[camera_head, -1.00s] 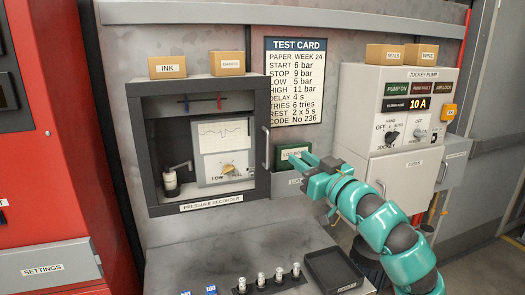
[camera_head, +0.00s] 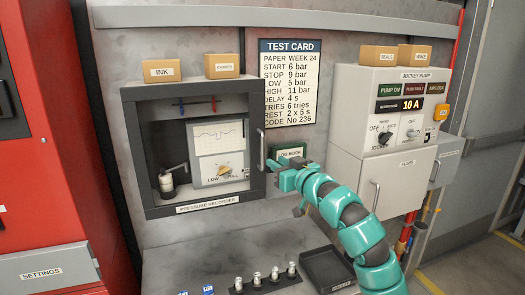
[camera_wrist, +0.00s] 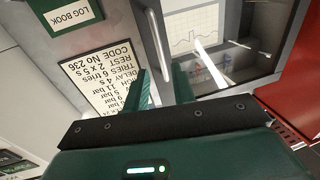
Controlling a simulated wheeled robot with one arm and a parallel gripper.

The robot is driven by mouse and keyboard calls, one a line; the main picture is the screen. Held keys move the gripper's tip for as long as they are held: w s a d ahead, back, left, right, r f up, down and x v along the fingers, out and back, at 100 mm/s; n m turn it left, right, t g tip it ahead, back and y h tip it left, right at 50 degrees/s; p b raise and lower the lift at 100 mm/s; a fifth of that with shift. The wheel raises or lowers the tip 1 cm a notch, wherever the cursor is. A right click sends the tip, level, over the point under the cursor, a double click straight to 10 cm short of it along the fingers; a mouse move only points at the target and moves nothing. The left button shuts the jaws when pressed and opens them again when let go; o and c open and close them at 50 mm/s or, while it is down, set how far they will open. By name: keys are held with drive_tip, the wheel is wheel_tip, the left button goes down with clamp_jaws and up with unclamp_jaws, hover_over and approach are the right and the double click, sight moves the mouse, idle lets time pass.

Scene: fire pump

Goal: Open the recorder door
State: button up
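The pressure recorder (camera_head: 197,150) is a dark grey box on the wall with a glazed front, and its door looks shut. The door's upright bar handle (camera_head: 262,150) is on the right edge. My gripper (camera_head: 276,174) is just right of the handle's lower end, in front of the wall below the log book. In the wrist view the two green fingers (camera_wrist: 161,88) are apart with nothing held between them. The handle (camera_wrist: 158,42) shows beyond the fingertips, lined up roughly with the gap. I cannot tell any contact.
The log book (camera_head: 290,152) sits in its holder close above my gripper. Ink (camera_head: 160,71) and charts boxes stand on top of the recorder. A bench below carries a black tray (camera_head: 328,268) and several small cylinders. The jockey pump cabinet (camera_head: 385,130) is at right.

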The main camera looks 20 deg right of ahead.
sight(263, 154)
drive_tip(key=p+x, duration=0.2)
drive_tip(key=x, duration=0.7)
drive_tip(key=shift+a, duration=0.1)
clamp_jaws()
